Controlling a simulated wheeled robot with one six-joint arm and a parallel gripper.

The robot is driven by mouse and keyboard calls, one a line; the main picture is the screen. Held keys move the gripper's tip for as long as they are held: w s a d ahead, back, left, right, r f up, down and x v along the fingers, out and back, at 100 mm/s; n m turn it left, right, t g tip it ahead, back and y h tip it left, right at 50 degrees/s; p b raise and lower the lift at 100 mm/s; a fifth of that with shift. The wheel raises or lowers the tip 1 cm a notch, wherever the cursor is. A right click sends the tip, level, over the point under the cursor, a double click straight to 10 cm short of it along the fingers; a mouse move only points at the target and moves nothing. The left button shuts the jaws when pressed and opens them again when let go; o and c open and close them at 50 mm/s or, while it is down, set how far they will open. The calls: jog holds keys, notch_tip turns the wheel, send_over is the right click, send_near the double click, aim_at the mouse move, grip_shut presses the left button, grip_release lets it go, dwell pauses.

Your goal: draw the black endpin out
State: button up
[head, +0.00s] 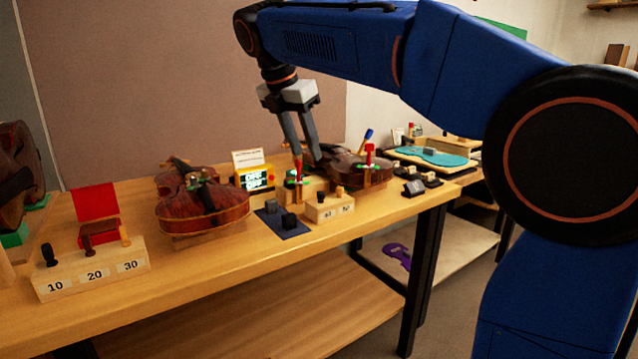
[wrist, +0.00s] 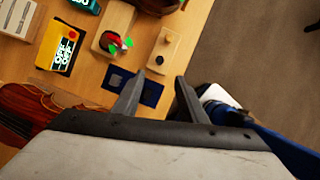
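A black peg (head: 340,193) stands upright in a small numbered wooden block (head: 330,208); the block (wrist: 164,48) and dark peg (wrist: 160,60) also show in the wrist view. Another black peg (head: 47,254) stands above the "10" of a longer block (head: 92,268). I cannot tell which one is the endpin. My gripper (head: 308,156) points down above the bench, behind the small block, near a red-and-green fitting (head: 298,171). In the wrist view my gripper (wrist: 158,79) is open, its fingers apart with nothing between them.
A violin (head: 203,208) lies left of the small block and another violin (head: 355,168) behind it. A blue mat (head: 278,231) with dark blocks lies beside it. A yellow display box (head: 247,178) stands behind. The bench front (head: 225,253) is clear.

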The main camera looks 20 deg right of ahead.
aim_at(319, 193)
jog(key=x, duration=1.3)
jog(key=shift+f, duration=0.2)
jog(key=c, duration=1)
grip_shut()
